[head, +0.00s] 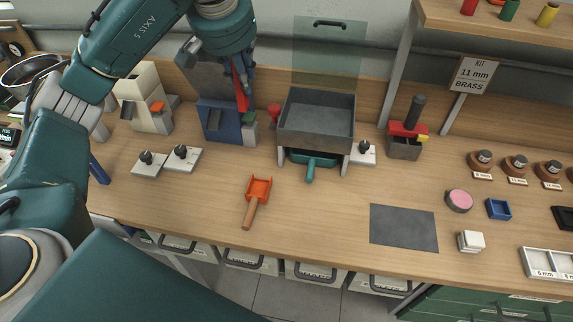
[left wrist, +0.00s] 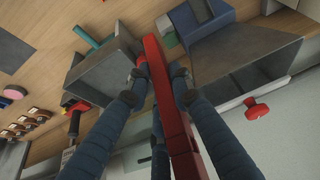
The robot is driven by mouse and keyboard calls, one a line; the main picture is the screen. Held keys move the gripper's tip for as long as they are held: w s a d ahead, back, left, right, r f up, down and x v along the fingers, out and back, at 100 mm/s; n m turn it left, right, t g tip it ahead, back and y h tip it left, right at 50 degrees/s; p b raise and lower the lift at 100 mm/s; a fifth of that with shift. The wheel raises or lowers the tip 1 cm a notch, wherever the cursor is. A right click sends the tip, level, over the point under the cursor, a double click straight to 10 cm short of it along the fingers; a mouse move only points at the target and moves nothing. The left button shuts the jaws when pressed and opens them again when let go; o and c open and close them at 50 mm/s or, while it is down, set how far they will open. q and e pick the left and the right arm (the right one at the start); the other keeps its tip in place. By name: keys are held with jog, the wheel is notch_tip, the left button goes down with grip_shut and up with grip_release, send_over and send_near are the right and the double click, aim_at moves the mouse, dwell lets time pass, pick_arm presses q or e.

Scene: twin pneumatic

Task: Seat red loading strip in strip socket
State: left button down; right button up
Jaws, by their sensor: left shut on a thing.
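My left gripper (head: 243,76) is shut on the red loading strip (head: 241,97). The strip hangs from the fingers, roughly upright in the head view, in front of or above the blue machine (head: 219,120). I cannot tell whether strip and machine touch. In the left wrist view, the fingers (left wrist: 160,78) grip the long red strip (left wrist: 172,115), and its far end points between the grey hopper tray and the blue machine (left wrist: 213,30). I cannot make out the strip socket for certain. My right gripper is not in view.
A grey hopper tray (head: 316,126) stands right of the blue machine, with a red knob (head: 274,111) between them. A cream machine (head: 144,103) stands to the left. An orange scoop (head: 257,192) lies in front. The bench front around the scoop is mostly clear.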

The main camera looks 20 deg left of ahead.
aim_at(241, 107)
pick_arm(q)
jog(key=f, duration=0.5)
jog(key=a+f, duration=0.1)
jog(key=f, duration=0.2)
jog(key=shift+s+a, duration=0.1)
jog(key=shift+s, duration=0.15)
jog(key=f, duration=0.5)
jog(key=f+p, duration=0.1)
jog(key=f, duration=0.4)
jog(key=shift+d+f, duration=0.2)
jog(key=shift+f, duration=0.2)
jog(key=shift+w+f, duration=0.1)
jog(key=shift+f, duration=0.6)
jog(key=c, duration=1.6)
grip_release()
jog(key=shift+r, duration=0.1)
jog(key=shift+o, duration=0.3)
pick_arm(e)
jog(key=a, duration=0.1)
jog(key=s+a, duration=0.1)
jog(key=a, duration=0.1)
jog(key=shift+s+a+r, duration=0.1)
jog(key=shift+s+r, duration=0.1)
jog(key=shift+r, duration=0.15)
